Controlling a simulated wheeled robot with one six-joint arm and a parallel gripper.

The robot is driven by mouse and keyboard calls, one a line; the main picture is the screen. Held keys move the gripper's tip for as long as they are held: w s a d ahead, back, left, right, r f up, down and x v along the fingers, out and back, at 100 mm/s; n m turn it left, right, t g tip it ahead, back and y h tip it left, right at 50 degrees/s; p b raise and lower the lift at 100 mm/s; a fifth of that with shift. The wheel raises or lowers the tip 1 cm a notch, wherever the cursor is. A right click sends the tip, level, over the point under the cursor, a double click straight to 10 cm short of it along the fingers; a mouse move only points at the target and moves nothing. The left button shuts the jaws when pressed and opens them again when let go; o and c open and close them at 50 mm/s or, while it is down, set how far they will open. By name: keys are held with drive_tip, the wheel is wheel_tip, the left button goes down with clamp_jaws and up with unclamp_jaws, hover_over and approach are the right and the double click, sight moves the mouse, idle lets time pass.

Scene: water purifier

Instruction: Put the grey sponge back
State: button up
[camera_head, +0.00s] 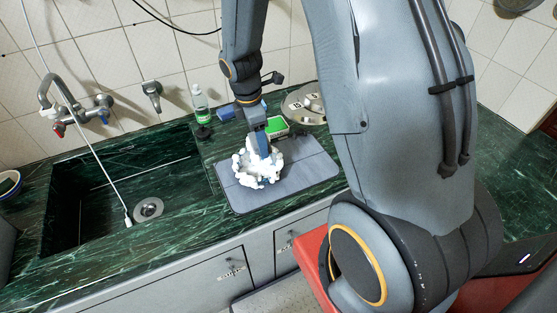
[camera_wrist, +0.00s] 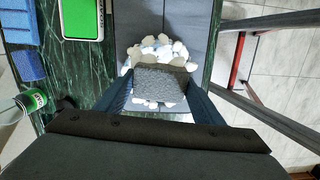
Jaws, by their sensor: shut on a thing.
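The grey sponge (camera_wrist: 160,86) is a speckled grey block in the wrist view. My gripper (camera_wrist: 162,100) is shut on it, one finger on each side. In the head view my gripper (camera_head: 263,150) points down over a heap of white stones (camera_head: 248,168), and I cannot make out the sponge there. In the wrist view the white stones (camera_wrist: 158,48) show beyond and around the sponge. I cannot tell whether the sponge touches them. The heap is on a grey mat (camera_head: 310,172) on the counter.
The sink (camera_head: 90,200) lies to the left. Blue sponges (camera_wrist: 20,28) show at the left of the wrist view. The mat's right part is bare.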

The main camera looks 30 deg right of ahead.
drive_tip(key=w+d+f+m+b, duration=0.1)
drive_tip(key=d+m+b, duration=0.6)
drive_tip(key=m, duration=0.4)
drive_tip(key=m+y+b, duration=0.1)
drive_tip(key=m+b, duration=1)
drive_tip(key=m, duration=0.8)
hover_over(307, 157)
drive_tip(key=f, duration=0.1)
wheel_tip(307, 157, down, 10)
drive_tip(key=shift+a+r+p, duration=0.1)
drive_tip(key=shift+p, duration=0.7)
drive_tip(key=o, duration=0.9)
drive_tip(key=shift+f, duration=0.2)
drive_tip(key=shift+r, duration=0.1)
wheel_tip(307, 157, up, 12)
drive_tip(key=shift+r+b, duration=0.1)
drive_tip(key=shift+b, duration=0.7)
